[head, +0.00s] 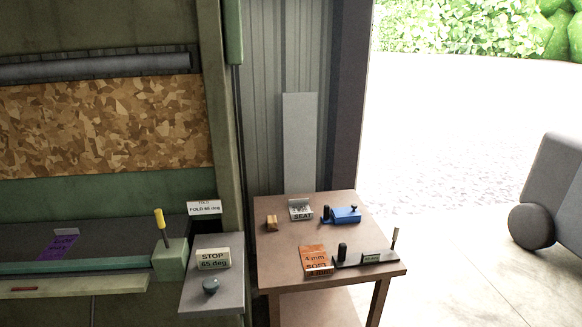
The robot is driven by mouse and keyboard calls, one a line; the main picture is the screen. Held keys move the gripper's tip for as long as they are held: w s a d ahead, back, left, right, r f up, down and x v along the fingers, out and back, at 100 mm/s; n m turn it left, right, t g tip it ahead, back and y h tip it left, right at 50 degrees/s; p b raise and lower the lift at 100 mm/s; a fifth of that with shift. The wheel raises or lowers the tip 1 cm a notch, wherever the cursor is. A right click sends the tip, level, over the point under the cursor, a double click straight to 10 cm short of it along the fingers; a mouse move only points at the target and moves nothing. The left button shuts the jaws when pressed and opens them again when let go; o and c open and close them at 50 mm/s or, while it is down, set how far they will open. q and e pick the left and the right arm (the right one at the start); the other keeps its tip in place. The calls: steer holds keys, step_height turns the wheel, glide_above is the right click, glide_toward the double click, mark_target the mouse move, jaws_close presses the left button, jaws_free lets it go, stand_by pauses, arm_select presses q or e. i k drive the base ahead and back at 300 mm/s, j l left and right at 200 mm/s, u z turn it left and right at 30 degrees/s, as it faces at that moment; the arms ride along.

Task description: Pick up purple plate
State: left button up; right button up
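The purple plate (58,247) is at the far left in the head view. It lies on the dark grey bed of a green machine, behind the bed's front bar. It is small, tilted in the picture, and carries dark lettering too small to read surely. Neither of my grippers shows in the head view, so where they are relative to the plate cannot be seen.
The green machine's front bar (80,266) and a yellow-handled lever (161,222) stand near the plate. A brown table (285,250) carries an orange plate (314,258) and a blue tool (345,215).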

mark_target(64, 238)
steer(key=u, duration=1.8)
